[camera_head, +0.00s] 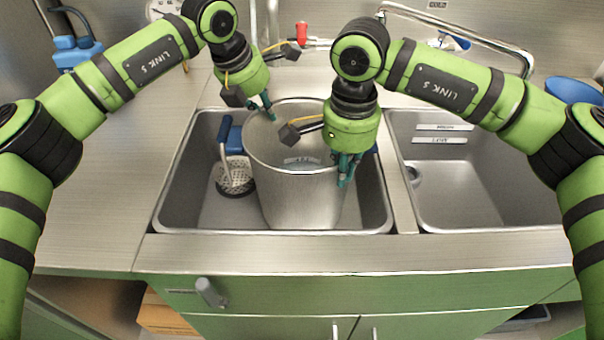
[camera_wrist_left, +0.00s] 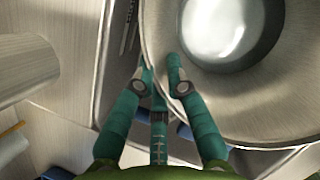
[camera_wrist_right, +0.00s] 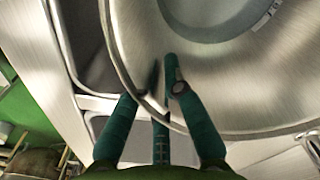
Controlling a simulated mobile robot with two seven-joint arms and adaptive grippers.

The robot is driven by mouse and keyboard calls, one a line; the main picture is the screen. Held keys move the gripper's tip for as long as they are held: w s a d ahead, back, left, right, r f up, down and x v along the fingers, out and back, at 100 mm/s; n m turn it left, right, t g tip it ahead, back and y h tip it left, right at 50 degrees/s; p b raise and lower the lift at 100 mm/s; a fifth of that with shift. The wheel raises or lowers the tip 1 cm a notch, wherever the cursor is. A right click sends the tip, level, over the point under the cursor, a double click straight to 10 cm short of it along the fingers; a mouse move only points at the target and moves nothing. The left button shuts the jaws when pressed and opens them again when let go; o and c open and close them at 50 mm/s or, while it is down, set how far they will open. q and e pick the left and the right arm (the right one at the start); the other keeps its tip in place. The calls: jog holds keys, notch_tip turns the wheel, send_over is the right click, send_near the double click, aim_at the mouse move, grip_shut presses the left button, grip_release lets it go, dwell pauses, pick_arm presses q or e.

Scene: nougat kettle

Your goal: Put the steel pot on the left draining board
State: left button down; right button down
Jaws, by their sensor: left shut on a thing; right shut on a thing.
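The steel pot (camera_head: 290,195) stands upright in the left sink basin, large and open-topped, its rim above the basin's edge. My left gripper (camera_head: 268,112) is shut on the pot's far-left rim; in the left wrist view its fingers (camera_wrist_left: 160,75) straddle the pot wall (camera_wrist_left: 235,95). My right gripper (camera_head: 346,172) is shut on the near-right rim; in the right wrist view its fingers (camera_wrist_right: 152,85) straddle the pot wall (camera_wrist_right: 200,85). The left draining board (camera_head: 110,185) is the bare steel surface left of the basin.
A strainer ladle (camera_head: 235,175) with a blue handle stands in the left basin beside the pot. The right basin (camera_head: 470,185) is empty. A tap (camera_head: 460,32) arches behind. A blue item (camera_head: 75,50) stands at the back left, and a blue bowl (camera_head: 575,90) at the back right.

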pick_arm(q)
jog(key=shift+w+d+r, duration=0.1)
jog(key=shift+r, duration=0.15)
pick_arm(e)
jog(key=shift+w+r, duration=0.1)
jog(key=shift+r, duration=0.1)
